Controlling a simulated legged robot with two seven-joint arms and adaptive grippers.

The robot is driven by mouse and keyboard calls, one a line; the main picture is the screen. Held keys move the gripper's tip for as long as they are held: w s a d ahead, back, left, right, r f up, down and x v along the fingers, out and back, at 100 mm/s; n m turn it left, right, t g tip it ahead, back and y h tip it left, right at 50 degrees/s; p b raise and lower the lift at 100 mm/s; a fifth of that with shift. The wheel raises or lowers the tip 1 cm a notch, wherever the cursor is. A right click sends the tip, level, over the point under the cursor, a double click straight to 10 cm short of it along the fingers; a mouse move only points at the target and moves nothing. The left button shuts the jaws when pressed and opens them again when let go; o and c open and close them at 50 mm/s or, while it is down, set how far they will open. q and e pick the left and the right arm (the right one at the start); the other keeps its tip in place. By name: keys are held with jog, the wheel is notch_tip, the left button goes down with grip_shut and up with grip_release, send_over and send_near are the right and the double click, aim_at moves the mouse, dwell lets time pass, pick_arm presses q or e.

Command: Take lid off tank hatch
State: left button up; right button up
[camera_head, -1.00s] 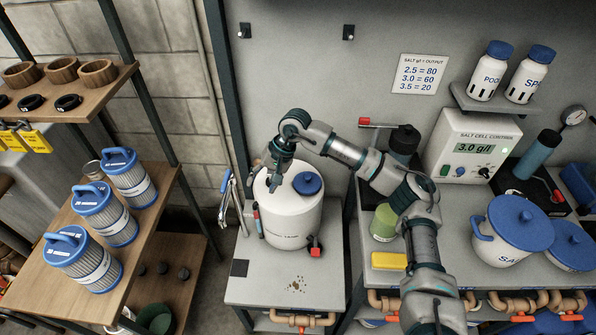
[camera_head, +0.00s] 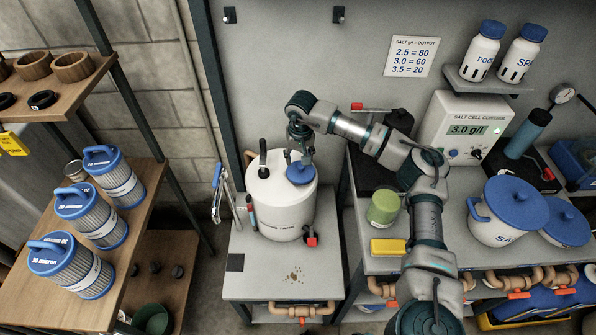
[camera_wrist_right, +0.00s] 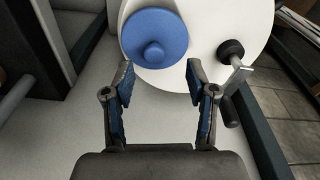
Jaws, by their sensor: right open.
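A white tank (camera_head: 278,212) stands upright on the grey bench in the middle of the head view. A round blue lid (camera_head: 300,173) with a central knob sits on its top, toward the right. In the right wrist view the blue lid (camera_wrist_right: 154,38) lies just beyond the fingertips, slightly left of centre between them. My right gripper (camera_head: 301,152) is over the tank top, near the lid. Its fingers (camera_wrist_right: 160,78) are spread and empty. I cannot tell in the head view whether it touches the lid. My left gripper does not show.
A black upright fitting (camera_head: 263,155) stands on the tank top left of the lid. A green tub (camera_head: 383,207) and a yellow block (camera_head: 388,247) are on the right bench. Blue-capped filters (camera_head: 90,215) fill the left shelf.

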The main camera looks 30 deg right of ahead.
aim_at(300, 166)
jog(key=f, duration=0.2)
jog(key=d+f, duration=0.1)
jog(key=f, duration=0.1)
jog(key=w+d+f, duration=0.1)
jog(key=shift+f, duration=0.4)
jog(key=shift+s+a+r, duration=0.1)
jog(key=shift+a+r, duration=0.05)
jog(key=shift+a, duration=0.2)
jog(key=shift+c, duration=0.2)
jog(key=shift+a+r, duration=0.1)
jog(key=shift+a, duration=0.25)
jog(key=c, duration=0.8)
grip_shut()
jog(key=shift+s+d, duration=0.1)
jog(key=shift+d, duration=0.25)
